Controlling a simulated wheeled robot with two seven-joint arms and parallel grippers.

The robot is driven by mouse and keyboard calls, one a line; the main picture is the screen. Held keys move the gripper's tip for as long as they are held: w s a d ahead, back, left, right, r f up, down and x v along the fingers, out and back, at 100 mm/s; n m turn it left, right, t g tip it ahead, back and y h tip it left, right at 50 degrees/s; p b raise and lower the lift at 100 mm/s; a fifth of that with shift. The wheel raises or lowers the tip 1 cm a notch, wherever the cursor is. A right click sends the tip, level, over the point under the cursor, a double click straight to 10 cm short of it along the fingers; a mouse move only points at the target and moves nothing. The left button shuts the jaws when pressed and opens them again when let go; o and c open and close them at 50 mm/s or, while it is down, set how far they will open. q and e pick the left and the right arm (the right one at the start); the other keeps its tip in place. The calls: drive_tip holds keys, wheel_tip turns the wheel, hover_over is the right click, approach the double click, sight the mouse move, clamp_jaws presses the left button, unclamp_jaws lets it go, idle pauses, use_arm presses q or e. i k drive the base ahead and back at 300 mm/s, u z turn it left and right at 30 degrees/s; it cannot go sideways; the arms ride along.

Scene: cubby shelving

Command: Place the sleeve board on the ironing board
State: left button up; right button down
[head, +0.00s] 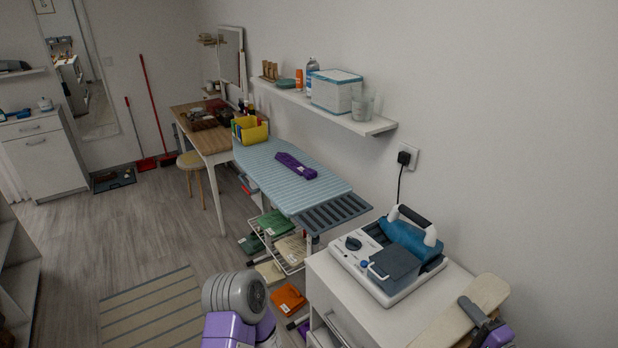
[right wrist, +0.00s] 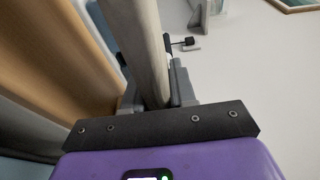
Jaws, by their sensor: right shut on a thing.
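The sleeve board (head: 488,291) is a long beige padded board at the bottom right of the head view, over the right end of the white cabinet. My right gripper (head: 478,318) is shut on it; in the right wrist view the fingers (right wrist: 157,98) close around a beige bar of the sleeve board (right wrist: 140,40). The ironing board (head: 262,163), light blue and striped with a dark grey slatted end, stands along the wall in the middle. A purple folded item (head: 295,165) lies on it. My left gripper is not in view.
A steam iron station (head: 385,262) sits on the white cabinet (head: 350,308) between the ironing board and my right gripper. A corded plug (head: 404,157) is in the wall. A wall shelf (head: 345,115) with boxes and bottles overhangs behind. The ironing board's near part is bare.

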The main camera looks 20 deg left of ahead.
sight(268, 173)
drive_tip(key=k, duration=0.55)
drive_tip(key=u, duration=1.95)
drive_tip(key=i, duration=5.65)
drive_tip(key=z, duration=2.5)
